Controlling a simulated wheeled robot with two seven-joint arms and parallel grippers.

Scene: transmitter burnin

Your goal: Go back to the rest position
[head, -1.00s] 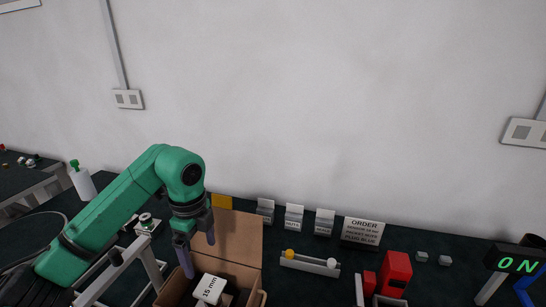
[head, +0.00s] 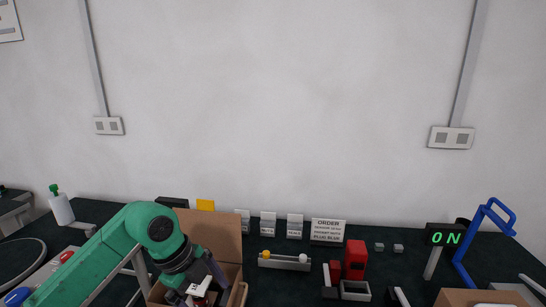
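My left arm is green and comes in from the left. Its gripper (head: 195,284) is low over the open cardboard box (head: 212,226). Its two dark fingers stand apart. A small white labelled piece (head: 201,287) shows between and below them; the fingers do not look closed on it. The gripper partly hides the inside of the box. My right gripper is not in view.
An order sign (head: 327,231) and several white cards stand behind a grey holder (head: 284,262) with a yellow and a white knob. Right of these are a red block (head: 355,259), a lit ON display (head: 443,236) and a blue frame (head: 484,240). A white bottle (head: 61,207) stands far left.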

